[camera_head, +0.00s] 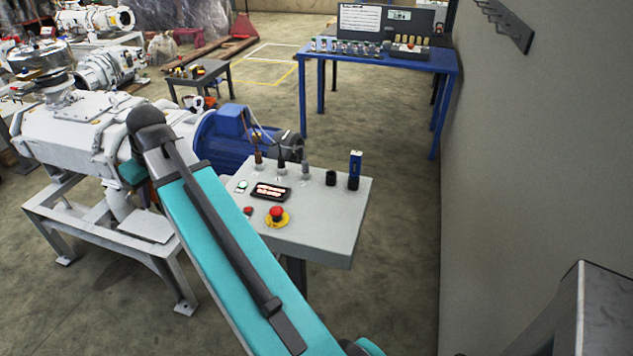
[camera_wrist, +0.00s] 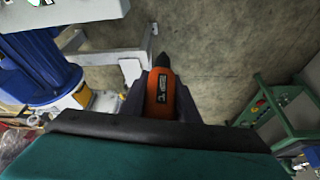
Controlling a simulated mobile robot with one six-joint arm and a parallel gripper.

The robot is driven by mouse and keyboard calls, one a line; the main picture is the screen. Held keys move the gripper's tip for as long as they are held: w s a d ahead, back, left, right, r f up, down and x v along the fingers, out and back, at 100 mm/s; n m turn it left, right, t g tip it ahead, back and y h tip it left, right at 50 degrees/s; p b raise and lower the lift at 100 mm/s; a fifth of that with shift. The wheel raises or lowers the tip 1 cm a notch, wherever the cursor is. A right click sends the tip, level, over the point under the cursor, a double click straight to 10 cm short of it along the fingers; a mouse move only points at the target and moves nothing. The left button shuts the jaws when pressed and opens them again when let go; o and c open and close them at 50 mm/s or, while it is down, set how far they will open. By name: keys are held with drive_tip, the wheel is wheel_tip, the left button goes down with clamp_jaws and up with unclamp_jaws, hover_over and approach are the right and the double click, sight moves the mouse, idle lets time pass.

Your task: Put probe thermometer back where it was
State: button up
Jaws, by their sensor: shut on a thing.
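In the wrist view my gripper (camera_wrist: 160,82) is shut on an orange tool with a black pointed end and a small dark label. I take it to be the probe thermometer (camera_wrist: 160,93). It is held clear, with bare floor behind it. In the head view my gripper and the thermometer are hidden; only my turquoise arm shows. On the grey control panel (camera_head: 330,225) stands a short black cup (camera_head: 331,178) that looks empty. Just right of it, a blue and black device (camera_head: 355,165) stands upright.
The panel also bears an emergency stop (camera_head: 277,215), a small display (camera_head: 271,191) and several upright fittings at its back edge. The white and blue pump (camera_head: 75,130) stands left. A blue table (camera_head: 390,62) stands behind. A wall (camera_head: 540,150) bounds the right side. Floor between panel and wall is clear.

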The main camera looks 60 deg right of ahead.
drive_tip(key=s+d+f, duration=0.1)
drive_tip(key=s+d, duration=0.3)
drive_tip(key=d, duration=0.6)
drive_tip(key=s+d+f+n, duration=0.1)
drive_tip(key=s+d, duration=0.3)
drive_tip(key=d, duration=0.7)
drive_tip(key=s+d+f+n+y+b, duration=0.1)
drive_tip(key=s+d, duration=0.4)
drive_tip(key=d, duration=0.6)
drive_tip(key=shift+d, duration=0.25)
drive_tip(key=s+d+p, duration=0.1)
drive_tip(key=s+d, duration=0.2)
drive_tip(key=d, duration=0.1)
drive_tip(key=s+d+f+p, duration=0.1)
drive_tip(key=s+d+p, duration=0.1)
drive_tip(key=s+d, duration=0.1)
drive_tip(key=s+d+p, duration=0.1)
drive_tip(key=s+d, duration=0.3)
drive_tip(key=s, duration=0.1)
drive_tip(key=shift+d+f, duration=0.25)
drive_tip(key=shift+d, duration=0.05)
